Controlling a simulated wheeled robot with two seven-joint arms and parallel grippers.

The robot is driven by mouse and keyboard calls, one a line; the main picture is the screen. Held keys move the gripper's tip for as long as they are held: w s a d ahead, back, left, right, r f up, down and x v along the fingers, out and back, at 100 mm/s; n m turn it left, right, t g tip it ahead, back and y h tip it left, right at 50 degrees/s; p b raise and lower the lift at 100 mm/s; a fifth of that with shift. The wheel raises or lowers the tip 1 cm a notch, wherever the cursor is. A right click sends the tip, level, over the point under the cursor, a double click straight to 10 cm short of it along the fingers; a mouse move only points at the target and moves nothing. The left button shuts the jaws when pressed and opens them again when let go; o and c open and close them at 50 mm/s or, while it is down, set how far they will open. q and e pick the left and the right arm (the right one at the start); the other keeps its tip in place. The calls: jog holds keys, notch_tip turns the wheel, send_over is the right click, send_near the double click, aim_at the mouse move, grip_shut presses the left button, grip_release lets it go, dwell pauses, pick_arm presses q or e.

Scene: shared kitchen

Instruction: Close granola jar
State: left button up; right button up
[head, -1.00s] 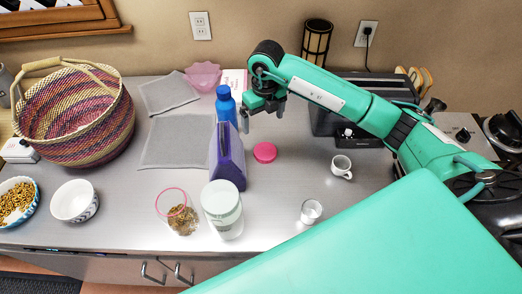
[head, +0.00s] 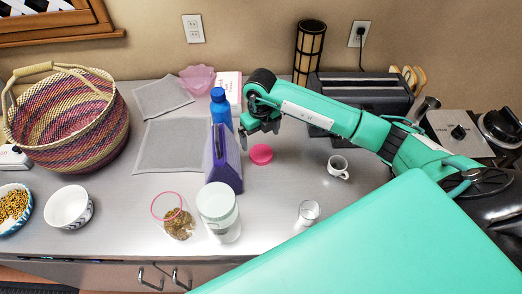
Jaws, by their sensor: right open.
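The granola jar (head: 179,224) is clear with a pink rim and stands near the counter's front edge with granola inside. Its top looks uncovered. A round pink lid (head: 261,155) lies on the counter behind and to the right of it, past a purple carton. My right gripper (head: 260,128) is open and empty, just beyond the lid in the picture and apparently above the counter. I see no contact with the lid. My left gripper is out of view.
A purple carton (head: 222,160) and blue bottle (head: 221,108) stand just left of the lid. A white-lidded jar (head: 218,204) stands right of the granola jar. A white mug (head: 338,167) and small glass (head: 308,212) stand to the right. The counter around the lid's front is clear.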

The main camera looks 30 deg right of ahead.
aim_at(261, 152)
jog(key=shift+f, duration=1.55)
jog(key=shift+p, duration=0.3)
jog(key=shift+f+p, duration=0.1)
jog(key=shift+p, duration=0.2)
notch_tip(261, 152, down, 4)
jog(key=p, duration=0.2)
jog(key=shift+w+d+p, duration=0.1)
jog(key=shift+d+p, duration=0.05)
jog(key=shift+p, duration=0.15)
jog(key=shift+f, duration=0.5)
jog(key=c, duration=1)
jog(key=shift+c, duration=0.2)
